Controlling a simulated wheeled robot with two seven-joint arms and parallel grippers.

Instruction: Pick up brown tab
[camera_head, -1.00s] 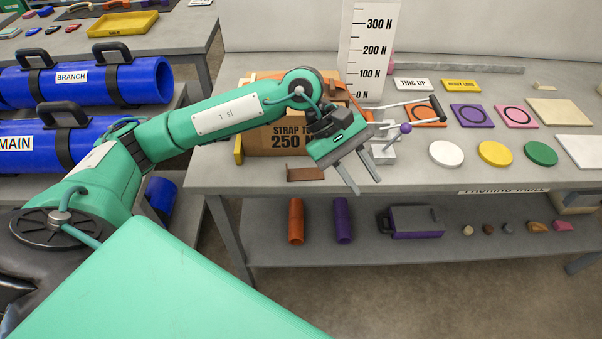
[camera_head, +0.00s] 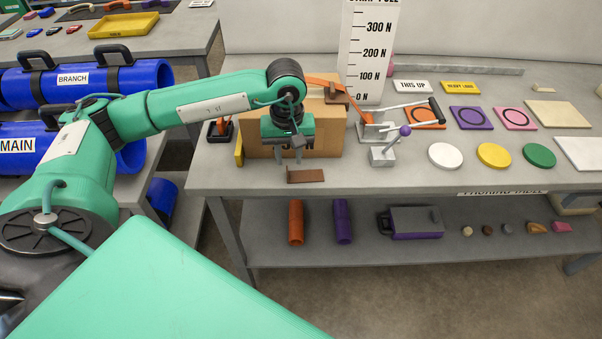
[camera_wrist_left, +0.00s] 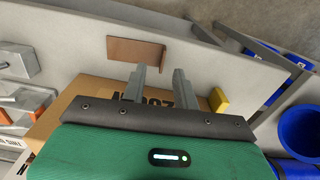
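The brown tab (camera_head: 306,175) is a flat brown piece lying near the front edge of the table, in front of the cardboard box. It also shows in the left wrist view (camera_wrist_left: 137,52), just beyond the fingertips. My left gripper (camera_head: 296,173) points down in front of the box, close to the tab in the head view. In the left wrist view its two fingers (camera_wrist_left: 158,70) are apart with nothing between them. Contact with the tab is not visible. My right gripper is not in view.
The cardboard box (camera_head: 332,135) with an orange strap (camera_head: 322,82) stands behind my left gripper. A yellow block (camera_head: 239,151) is at its left. A metal lever stand (camera_head: 384,153) is to the right. Blue pipes (camera_head: 90,88) lie at the left. The table edge is close in front of the tab.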

